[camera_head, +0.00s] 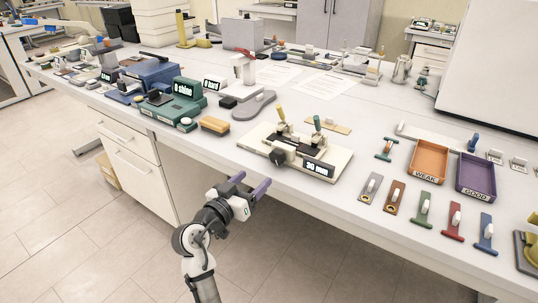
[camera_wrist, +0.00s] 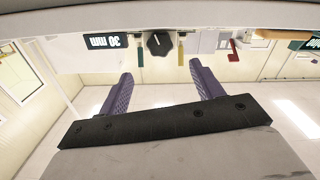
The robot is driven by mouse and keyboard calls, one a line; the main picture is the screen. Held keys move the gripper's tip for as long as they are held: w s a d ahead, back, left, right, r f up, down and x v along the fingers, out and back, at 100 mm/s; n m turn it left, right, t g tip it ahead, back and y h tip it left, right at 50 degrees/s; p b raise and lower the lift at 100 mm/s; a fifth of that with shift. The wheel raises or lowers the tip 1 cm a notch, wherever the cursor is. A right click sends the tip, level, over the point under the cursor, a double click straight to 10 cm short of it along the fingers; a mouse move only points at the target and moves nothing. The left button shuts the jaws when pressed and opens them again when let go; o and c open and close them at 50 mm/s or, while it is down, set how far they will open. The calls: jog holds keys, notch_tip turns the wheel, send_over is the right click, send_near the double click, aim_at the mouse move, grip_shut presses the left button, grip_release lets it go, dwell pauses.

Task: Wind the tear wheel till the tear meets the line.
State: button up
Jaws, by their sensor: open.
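A cream tear device (camera_head: 330,158) stands at the table's front edge. On its front is a dark knob (camera_head: 278,157), which looks like the tear wheel, beside a display (camera_head: 318,168) reading 30 mm. A yellow-handled clamp (camera_head: 281,115) and a green-handled clamp (camera_head: 317,123) stand on top. The tear and the line are too small to make out. My gripper (camera_head: 251,184), with purple fingers, is open and empty in front of the table, apart from the knob. In the wrist view the knob (camera_wrist: 159,43) lies ahead, between and beyond the fingertips (camera_wrist: 161,78); the display (camera_wrist: 106,41) appears upside down.
An orange WEAK tray (camera_head: 429,143) and a purple GOOD tray (camera_head: 461,186) are to the right, with several coloured handled strips in front. A green device (camera_head: 178,107) and a brown brush (camera_head: 214,125) are to the left. The floor before the table is clear.

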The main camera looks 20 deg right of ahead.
aim_at(275, 159)
jog(key=p+x, duration=0.3)
jog(key=x, duration=0.6)
jog(key=shift+w+d+r, duration=0.15)
jog(key=shift+w+d, duration=0.1)
jog(key=shift+d, duration=0.1)
jog(key=shift+w+d, duration=0.35)
jog(key=shift+d, duration=0.05)
jog(key=c, duration=1)
jog(key=shift+f+b, duration=0.25)
jog(key=shift+b, duration=0.25)
